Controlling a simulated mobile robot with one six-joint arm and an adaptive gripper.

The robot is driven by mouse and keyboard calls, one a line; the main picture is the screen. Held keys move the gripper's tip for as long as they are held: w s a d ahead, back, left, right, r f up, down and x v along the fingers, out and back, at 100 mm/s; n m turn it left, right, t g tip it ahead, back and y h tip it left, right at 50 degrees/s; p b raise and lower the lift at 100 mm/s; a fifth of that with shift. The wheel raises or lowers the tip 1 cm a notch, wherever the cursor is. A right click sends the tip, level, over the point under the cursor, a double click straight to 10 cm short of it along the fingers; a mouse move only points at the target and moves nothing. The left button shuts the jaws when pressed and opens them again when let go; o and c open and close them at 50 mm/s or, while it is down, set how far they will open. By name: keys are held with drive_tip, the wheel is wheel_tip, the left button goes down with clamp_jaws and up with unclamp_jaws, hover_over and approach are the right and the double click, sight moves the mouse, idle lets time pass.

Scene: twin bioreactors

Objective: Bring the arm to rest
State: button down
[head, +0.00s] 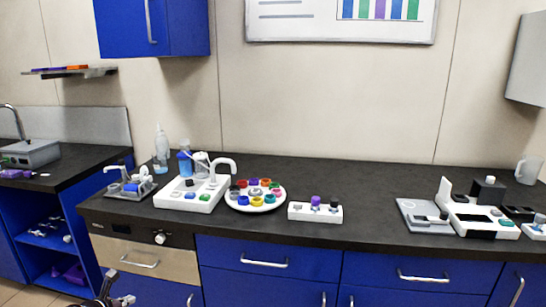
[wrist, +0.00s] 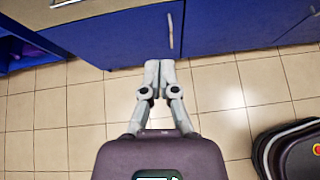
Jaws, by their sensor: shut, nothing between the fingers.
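My gripper (wrist: 159,68) is in the middle of the wrist view. Its two grey fingers lie together, with nothing between them. It points down past the blue cabinet front (wrist: 112,38), over the tiled floor (wrist: 240,100). A door handle (wrist: 171,30) shows just beyond the fingertips; I cannot tell how far apart they are. In the head view, only a small dark and grey part of my arm shows at the bottom left edge, below the beige drawer.
The dark worktop (head: 370,215) carries a round tray of coloured pieces (head: 232,202), a white block with knobs (head: 292,211) and instruments at the right (head: 470,214). A sink bench (head: 60,172) stands at the left. Floor tiles beside my gripper are clear.

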drive_tip(key=w+d+f+m+g+h, duration=0.1)
drive_tip(key=w+d+f+m+g, duration=0.3)
drive_tip(key=d, duration=0.7)
drive_tip(key=w+d+m+g, duration=0.1)
drive_tip(key=d+m, duration=0.5)
drive_tip(key=d, duration=0.4)
drive_tip(key=w+d+f+m+g+h, duration=0.1)
drive_tip(key=w+d+f+m+g, duration=0.15)
drive_tip(key=d+m, duration=0.6)
drive_tip(key=s+d+f+m+g+y, duration=0.1)
drive_tip(key=s+d+m, duration=0.3)
drive_tip(key=d, duration=0.5)
drive_tip(key=s+d+m+g+y, duration=0.2)
drive_tip(key=d+m, duration=0.4)
drive_tip(key=d, duration=0.4)
drive_tip(key=s+d+f+m+g+y, duration=0.1)
drive_tip(key=s+d+m, duration=0.3)
drive_tip(key=d, duration=0.5)
wheel_tip(320, 180, up, 25)
drive_tip(key=p, duration=2.5)
drive_tip(key=shift+w, duration=0.3)
drive_tip(key=shift+f, duration=0.1)
